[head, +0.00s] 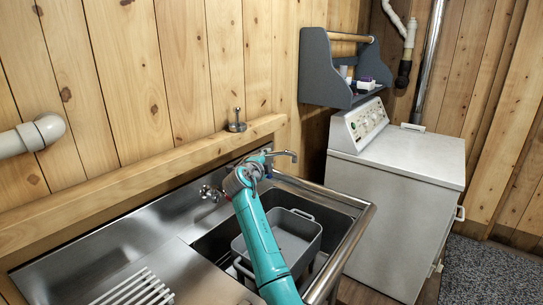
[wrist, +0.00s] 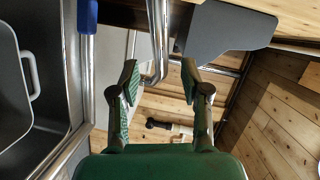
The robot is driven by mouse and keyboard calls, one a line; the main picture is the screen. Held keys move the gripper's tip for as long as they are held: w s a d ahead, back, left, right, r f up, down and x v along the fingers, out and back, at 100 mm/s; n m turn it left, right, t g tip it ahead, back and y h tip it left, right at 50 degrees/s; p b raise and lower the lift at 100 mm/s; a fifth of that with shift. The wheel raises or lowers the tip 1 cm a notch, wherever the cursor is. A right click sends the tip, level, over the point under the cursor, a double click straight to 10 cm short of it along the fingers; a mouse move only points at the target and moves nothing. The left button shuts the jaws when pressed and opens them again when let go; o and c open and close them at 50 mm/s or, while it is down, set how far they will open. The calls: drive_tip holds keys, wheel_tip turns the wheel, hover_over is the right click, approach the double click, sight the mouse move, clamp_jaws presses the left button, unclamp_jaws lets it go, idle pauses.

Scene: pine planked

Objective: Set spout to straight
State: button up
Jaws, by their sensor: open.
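The chrome spout (head: 284,154) shows in the head view above the back right of the sink, its free end reaching right. In the wrist view the curved chrome spout (wrist: 158,42) comes down from the top, and its bent end lies in the picture between the two fingers. My gripper (wrist: 159,76) is open, with one finger on each side of the spout's end. Whether either finger touches it, I cannot tell. In the head view my teal arm crosses the sink, and its wrist hides the spout's base and most of the gripper.
A grey tub (head: 297,238) stands in the sink basin (head: 213,240). A wall tap (head: 209,193) is left of my wrist. A blue-ended part (wrist: 87,17) is close by in the wrist view. A white washing machine (head: 395,185) stands right, under a grey shelf (head: 318,72).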

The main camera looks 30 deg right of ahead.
sight(271, 156)
drive_tip(key=shift+x, duration=3)
clamp_jaws()
